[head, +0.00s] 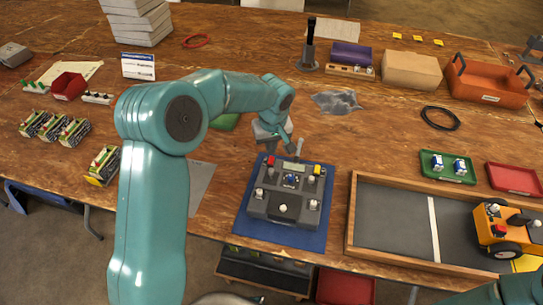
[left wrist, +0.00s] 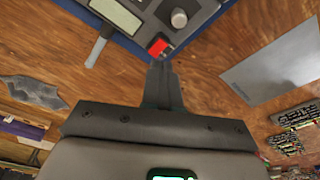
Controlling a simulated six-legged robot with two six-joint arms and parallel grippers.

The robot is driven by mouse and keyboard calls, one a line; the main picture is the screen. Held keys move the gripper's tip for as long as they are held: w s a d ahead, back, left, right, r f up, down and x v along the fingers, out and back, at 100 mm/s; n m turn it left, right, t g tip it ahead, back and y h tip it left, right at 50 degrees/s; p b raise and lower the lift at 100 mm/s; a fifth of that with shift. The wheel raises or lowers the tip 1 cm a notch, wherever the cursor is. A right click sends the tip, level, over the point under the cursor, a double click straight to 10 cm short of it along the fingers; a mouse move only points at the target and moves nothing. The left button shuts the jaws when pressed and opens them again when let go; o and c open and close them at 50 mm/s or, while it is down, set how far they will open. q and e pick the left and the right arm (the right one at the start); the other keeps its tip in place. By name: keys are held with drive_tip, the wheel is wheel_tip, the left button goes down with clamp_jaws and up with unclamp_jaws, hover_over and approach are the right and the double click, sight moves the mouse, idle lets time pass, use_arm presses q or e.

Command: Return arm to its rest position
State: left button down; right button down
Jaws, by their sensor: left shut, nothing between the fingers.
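My left arm comes in from the left of the head view, bent over the table. Its gripper (head: 270,149) points down at the back left corner of a grey control box (head: 258,206), close to a red switch (head: 271,160). In the left wrist view the two fingers (left wrist: 160,66) are together with nothing between them. Their tips are just beside the red switch (left wrist: 158,46); I cannot tell whether they touch it. My right gripper is not in view; only a teal piece of my right arm shows at the bottom right.
The box sits on a blue mat (head: 305,243). A wooden-framed tray (head: 352,225) with an orange wheeled vehicle (head: 497,226) is at the right. Several battery-like blocks (head: 102,166) stand at the left, and a grey sheet (head: 201,180) lies beside the mat.

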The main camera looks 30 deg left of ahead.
use_arm(q)
wheel_tip(320, 180, up, 2)
drive_tip(key=shift+r+p, duration=0.2)
drive_tip(key=shift+p, duration=0.25)
drive_tip(key=shift+s, duration=0.15)
